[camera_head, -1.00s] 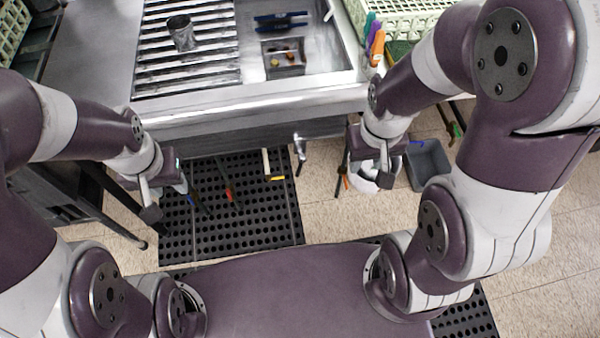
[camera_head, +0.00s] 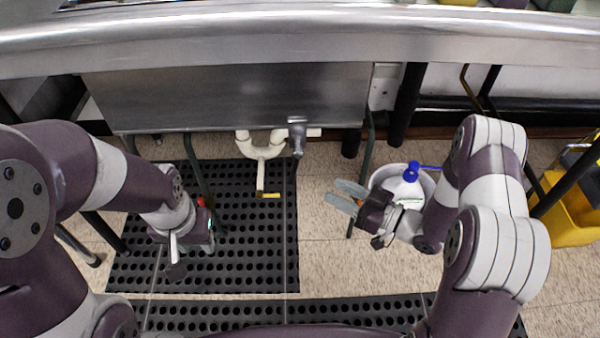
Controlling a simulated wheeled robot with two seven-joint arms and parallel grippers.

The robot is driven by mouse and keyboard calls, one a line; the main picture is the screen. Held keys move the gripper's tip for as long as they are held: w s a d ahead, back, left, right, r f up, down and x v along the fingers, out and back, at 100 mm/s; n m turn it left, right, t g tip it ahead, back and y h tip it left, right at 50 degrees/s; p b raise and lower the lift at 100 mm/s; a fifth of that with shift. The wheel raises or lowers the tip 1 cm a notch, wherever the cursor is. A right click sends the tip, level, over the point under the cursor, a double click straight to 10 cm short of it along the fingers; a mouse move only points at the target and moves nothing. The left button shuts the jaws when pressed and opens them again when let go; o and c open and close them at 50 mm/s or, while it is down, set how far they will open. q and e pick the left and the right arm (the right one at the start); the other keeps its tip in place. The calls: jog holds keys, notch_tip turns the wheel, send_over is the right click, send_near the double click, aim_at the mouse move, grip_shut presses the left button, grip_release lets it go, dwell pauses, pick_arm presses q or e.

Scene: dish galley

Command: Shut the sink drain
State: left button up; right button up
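The steel sink basin (camera_head: 210,98) hangs below the counter, seen from the front and above. White drain pipes (camera_head: 261,151) run beneath it. A grey metal fitting (camera_head: 297,135), which looks like the drain valve, sits under the basin right of the pipe joint. A small yellow piece (camera_head: 268,195) shows at the lower end of the pipe. My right gripper (camera_head: 338,194) is open and empty, its fingers pointing left, below and right of the fitting and apart from it. My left gripper (camera_head: 174,262) is low over the mat at left; its finger gap is unclear.
A black perforated mat (camera_head: 230,270) covers the floor under the basin. A white bucket (camera_head: 424,183) with a blue-capped bottle (camera_head: 410,188) stands behind my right gripper. Dark table legs (camera_head: 406,105) and a yellow bucket (camera_head: 575,215) are at right. The counter edge (camera_head: 300,42) overhangs.

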aim_at(293, 170)
jog(key=b+x, duration=0.5)
jog(key=x, duration=0.6)
jog(key=shift+w+a+r, duration=0.1)
jog(key=shift+w+a, duration=0.15)
jog(key=shift+w, duration=0.05)
jog(key=shift+w+a+r, duration=0.15)
jog(key=shift+w+a, duration=0.1)
jog(key=shift+a, duration=0.15)
grip_shut()
